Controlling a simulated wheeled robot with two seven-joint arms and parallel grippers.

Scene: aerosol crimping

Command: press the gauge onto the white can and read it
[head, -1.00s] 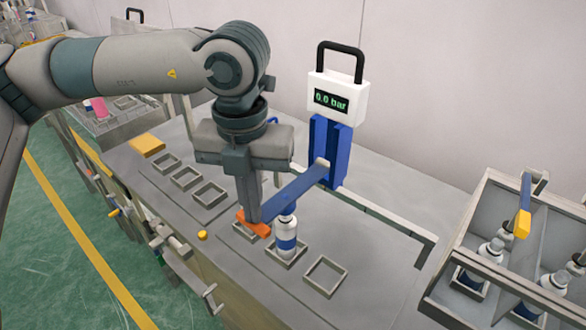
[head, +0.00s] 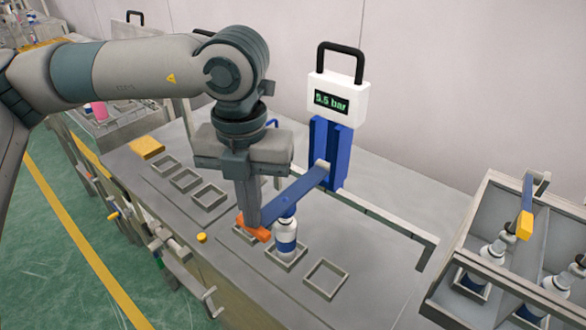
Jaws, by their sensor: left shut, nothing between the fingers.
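The gauge (head: 338,102) is a white box with a black handle on a blue post, and its green display reads 5.5 bar. A blue lever arm (head: 302,189) slopes down from the post to an orange end (head: 254,229). My left gripper (head: 249,222) is shut with nothing between its fingers, its tips down at the orange end. The white can (head: 286,236) with a blue band stands upright in a square holder, its top under the lever. My right gripper is not in view.
Empty square holders (head: 325,279) stand on the grey bench, one to the right of the can and several to the left. A divided metal crate (head: 451,259) at the right holds several cans. A yellow block (head: 147,147) lies at the back left.

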